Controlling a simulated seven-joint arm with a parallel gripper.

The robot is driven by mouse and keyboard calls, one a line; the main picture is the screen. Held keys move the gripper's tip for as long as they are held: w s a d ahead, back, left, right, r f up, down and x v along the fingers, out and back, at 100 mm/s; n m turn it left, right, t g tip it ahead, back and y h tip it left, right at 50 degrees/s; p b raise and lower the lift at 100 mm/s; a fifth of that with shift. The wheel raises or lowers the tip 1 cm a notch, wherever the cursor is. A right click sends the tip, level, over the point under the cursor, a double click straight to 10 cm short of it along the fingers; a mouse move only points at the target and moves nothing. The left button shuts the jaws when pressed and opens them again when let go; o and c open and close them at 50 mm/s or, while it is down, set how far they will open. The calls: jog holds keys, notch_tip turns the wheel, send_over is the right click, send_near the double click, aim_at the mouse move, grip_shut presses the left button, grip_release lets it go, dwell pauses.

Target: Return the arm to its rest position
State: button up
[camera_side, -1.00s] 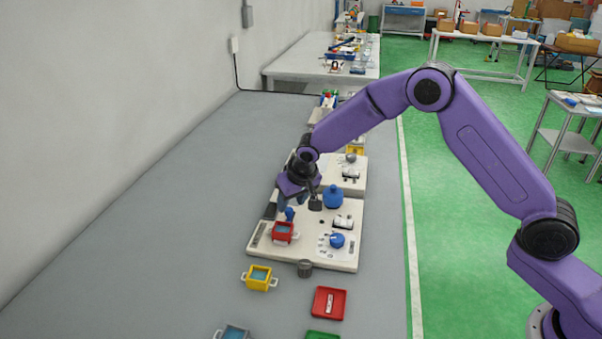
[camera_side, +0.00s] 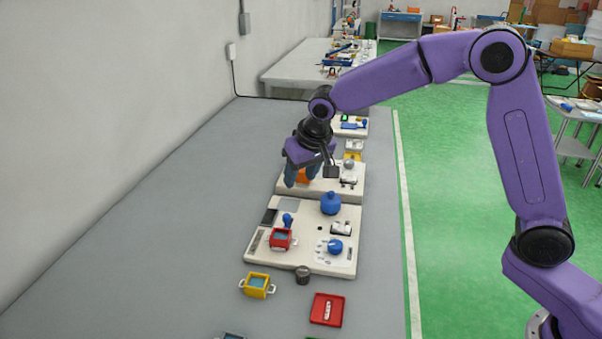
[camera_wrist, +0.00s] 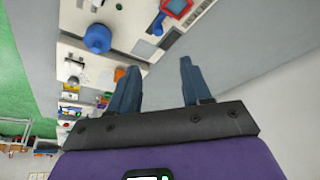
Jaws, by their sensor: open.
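My gripper (camera_side: 303,175) hangs above the work surface near the far edge of the near white board (camera_side: 290,262). In the wrist view its two blue-grey fingers (camera_wrist: 160,90) stand apart with nothing between them. My purple arm reaches in from the right. Below and nearer the camera, the board carries a red box (camera_side: 281,239) with handles, a blue knob-topped piece (camera_side: 287,219), a blue round flask (camera_side: 330,203) and a blue dial (camera_side: 335,246). The wrist view also shows the blue flask (camera_wrist: 97,38) and the red box (camera_wrist: 177,7), apart from the fingers.
A second white board (camera_side: 350,192) lies behind, with an orange item (camera_side: 302,175) partly hidden by the fingers. A yellow box (camera_side: 257,286), a dark cylinder (camera_side: 302,275) and a red tray (camera_side: 327,310) stand in front. The grey table is clear at left, beside the wall.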

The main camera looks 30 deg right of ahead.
dwell(0.3)
jog(key=s+d+r+n+g, duration=0.2)
jog(key=s+n, duration=0.4)
jog(key=s, duration=1.4)
jog(key=s+d+f+n+g, duration=0.1)
jog(key=s+d+n, duration=0.2)
jog(key=s, duration=0.6)
jog(key=s+d+f+n+g, duration=0.1)
jog(key=s+d+n, duration=0.2)
jog(key=s+d, duration=0.3)
jog(key=s, duration=0.3)
jog(key=shift+s+d+f+n, duration=0.25)
jog(key=shift+s+n, duration=0.05)
jog(key=shift+s, duration=0.1)
